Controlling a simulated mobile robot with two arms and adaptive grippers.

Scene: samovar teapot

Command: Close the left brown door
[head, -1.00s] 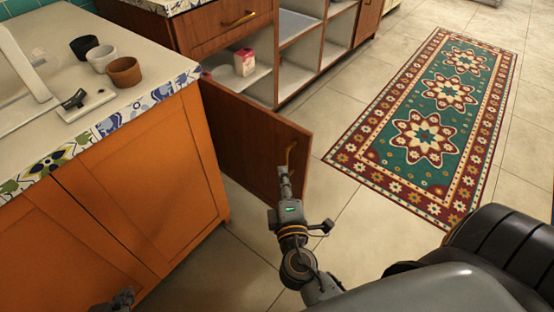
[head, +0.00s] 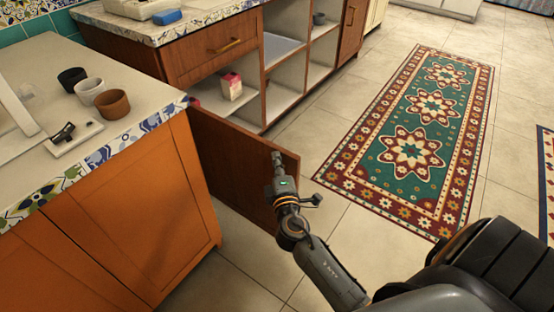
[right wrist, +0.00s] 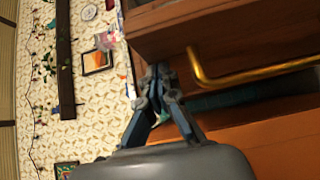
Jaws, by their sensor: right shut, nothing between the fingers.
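The left brown door (head: 235,150) stands open in the head view, swung out from the brown cabinet beside the orange cabinet. Its free edge is at the right, and shelves show behind it. My right gripper (head: 277,158) is shut and empty, at the face of the door near that free edge. In the right wrist view the shut fingers (right wrist: 159,72) are close beside a brown panel with a brass handle (right wrist: 245,78), not around the handle. I cannot tell whether the fingertips touch the panel. My left gripper is not in view.
The orange cabinet (head: 120,230) with a tiled-edge counter stands left of the door. A pink and white carton (head: 231,87) sits on the cabinet shelf. A patterned rug (head: 415,140) lies on the floor to the right.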

